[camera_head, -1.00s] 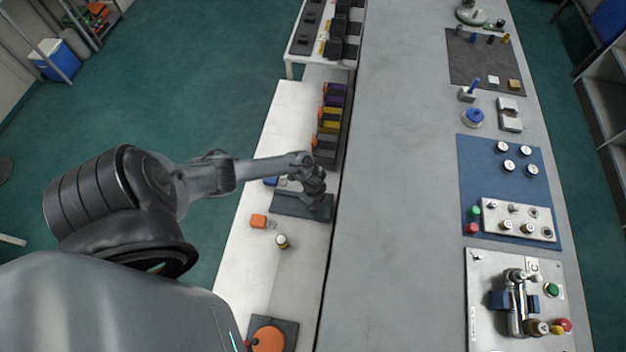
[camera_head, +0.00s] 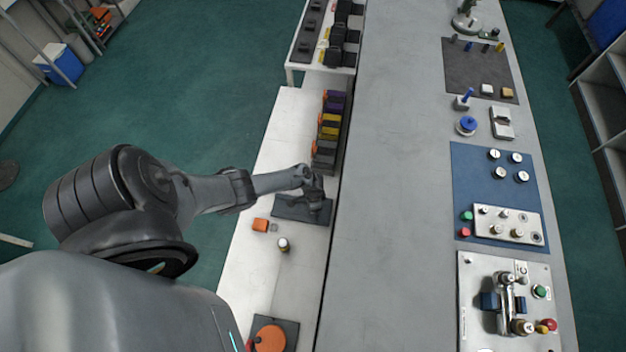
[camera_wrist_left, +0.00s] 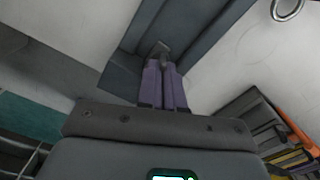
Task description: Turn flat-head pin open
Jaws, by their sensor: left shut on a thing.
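My left gripper (camera_wrist_left: 163,75) points down over a dark grey tray (camera_head: 290,209) on the white bench. In the left wrist view its two purple fingers are close together, shut on a small dark grey piece (camera_wrist_left: 160,49), whose tip shows between them. I cannot tell for sure whether this piece is the flat-head pin. In the head view the wrist hides the fingers and what they hold. My right gripper is not in view.
Across the grey counter (camera_head: 390,190) are a blue mat (camera_head: 465,175) and a metal valve panel (camera_head: 475,335).

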